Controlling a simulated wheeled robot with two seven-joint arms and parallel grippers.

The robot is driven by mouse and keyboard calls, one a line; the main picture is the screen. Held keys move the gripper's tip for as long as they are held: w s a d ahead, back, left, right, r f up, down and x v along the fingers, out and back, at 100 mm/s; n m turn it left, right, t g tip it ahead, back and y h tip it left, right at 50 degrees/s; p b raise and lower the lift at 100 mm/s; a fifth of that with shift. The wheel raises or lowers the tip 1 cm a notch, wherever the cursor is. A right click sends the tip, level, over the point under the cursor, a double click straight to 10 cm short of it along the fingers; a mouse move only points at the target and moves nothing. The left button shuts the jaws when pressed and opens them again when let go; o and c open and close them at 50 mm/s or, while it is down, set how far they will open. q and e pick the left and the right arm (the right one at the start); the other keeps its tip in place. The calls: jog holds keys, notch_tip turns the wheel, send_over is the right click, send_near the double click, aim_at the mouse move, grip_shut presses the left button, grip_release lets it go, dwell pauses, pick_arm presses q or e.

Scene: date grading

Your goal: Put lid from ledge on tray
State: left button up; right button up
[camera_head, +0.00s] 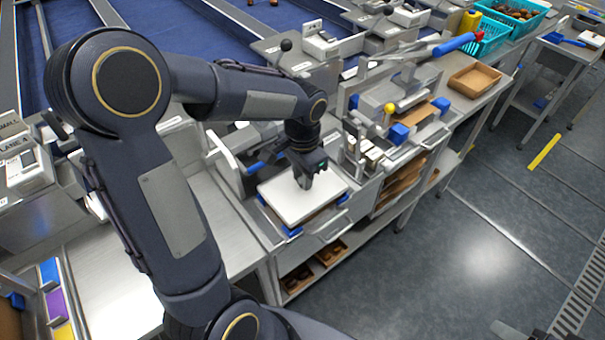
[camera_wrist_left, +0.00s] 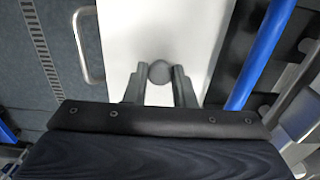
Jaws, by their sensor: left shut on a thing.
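The lid (camera_head: 290,205) is a flat white panel, lying over a tray (camera_head: 290,231) with blue corners on the bench in the head view. In the left wrist view the white lid (camera_wrist_left: 165,30) fills the middle, with a round dark knob (camera_wrist_left: 159,72) on it. My left gripper (camera_head: 304,184) points down at the middle of the lid. In the left wrist view its two fingers are shut on the knob. The tray is mostly hidden under the lid, and I cannot tell whether the lid rests on it. My right gripper is not in view.
A lever press with a red-tipped blue handle (camera_head: 454,44) stands right of the lid. A brown carton tray (camera_head: 474,80) and teal crates (camera_head: 487,38) are farther back. A metal handle (camera_wrist_left: 88,45) lies beside the lid in the wrist view. Open floor is at the right.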

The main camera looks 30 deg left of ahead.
pick_arm(q)
jog(key=shift+f+b, duration=0.35)
jog(key=shift+f, duration=0.2)
jog(key=o, duration=1.4)
jog(key=shift+o, duration=0.2)
jog(key=shift+r, duration=0.1)
jog(key=shift+r+p, duration=2.95)
jog(key=shift+r, duration=0.5)
jog(key=s+d+r+n+t+h, duration=0.2)
jog(key=s+r+n, duration=0.1)
jog(key=s, duration=0.5)
jog(key=s+d+r+n+t+h, duration=0.1)
jog(key=s+d+r+n+t, duration=0.1)
jog(key=s, duration=0.7)
jog(key=shift+r+n+t+h, duration=0.4)
jog(key=shift+r+n+t, duration=0.2)
jog(key=shift+r+t, duration=0.15)
